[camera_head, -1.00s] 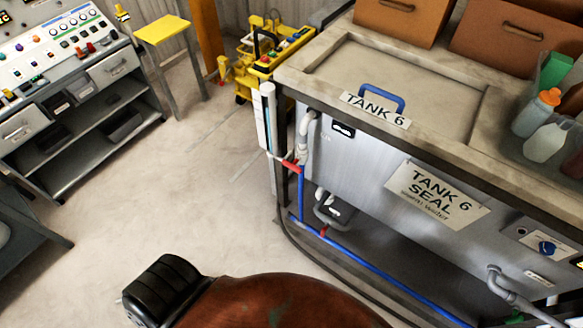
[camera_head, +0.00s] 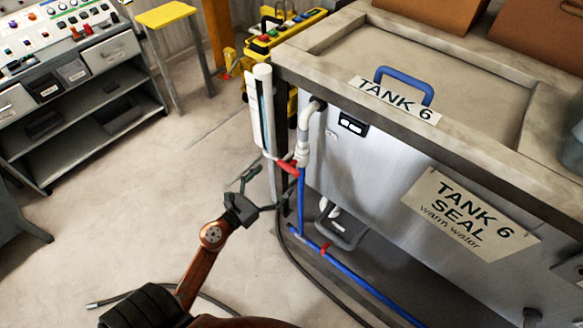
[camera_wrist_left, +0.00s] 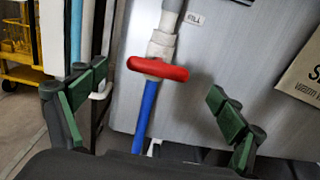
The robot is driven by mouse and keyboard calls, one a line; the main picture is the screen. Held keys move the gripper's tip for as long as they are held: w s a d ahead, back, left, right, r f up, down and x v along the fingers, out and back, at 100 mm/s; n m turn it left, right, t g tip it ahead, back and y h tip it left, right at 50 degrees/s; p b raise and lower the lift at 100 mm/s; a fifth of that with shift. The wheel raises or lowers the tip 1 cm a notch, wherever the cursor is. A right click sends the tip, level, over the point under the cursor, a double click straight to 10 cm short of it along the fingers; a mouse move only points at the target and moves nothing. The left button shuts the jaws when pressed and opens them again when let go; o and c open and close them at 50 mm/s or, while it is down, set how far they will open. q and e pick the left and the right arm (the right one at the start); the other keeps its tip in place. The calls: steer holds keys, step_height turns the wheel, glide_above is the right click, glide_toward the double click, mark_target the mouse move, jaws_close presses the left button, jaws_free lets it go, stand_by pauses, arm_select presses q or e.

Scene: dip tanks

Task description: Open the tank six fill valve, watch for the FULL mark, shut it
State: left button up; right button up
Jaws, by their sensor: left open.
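The tank six (camera_head: 375,165) is a steel box with a "TANK 6" label and a "TANK 6 SEAL warm water" sign. Its fill valve has a red handle (camera_head: 288,167), which also shows in the left wrist view (camera_wrist_left: 158,68), lying crosswise to the blue pipe below it. A white sight gauge (camera_head: 261,110) stands left of the valve; I cannot read a FULL mark on it. My left gripper (camera_head: 262,190) is open and empty, just below and left of the handle. In the left wrist view its green-padded fingers (camera_wrist_left: 155,108) stand apart on either side of the pipe, not touching the handle.
A second small red handle (camera_head: 324,248) sits on the low blue pipe. A yellow cart (camera_head: 285,30) stands behind the tank. A control console (camera_head: 75,45) and yellow stool (camera_head: 165,15) are at the left.

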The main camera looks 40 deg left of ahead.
mark_target(286, 168)
arm_select(q)
steer(key=w, duration=0.7)
steer(key=shift+w, duration=0.15)
arm_select(e)
steer(key=shift+s+f, duration=0.35)
steer(key=shift+f, duration=0.05)
arm_select(q)
steer(key=shift+c, duration=0.5)
steer(key=c, duration=1.1)
steer(key=shift+o, duration=0.2)
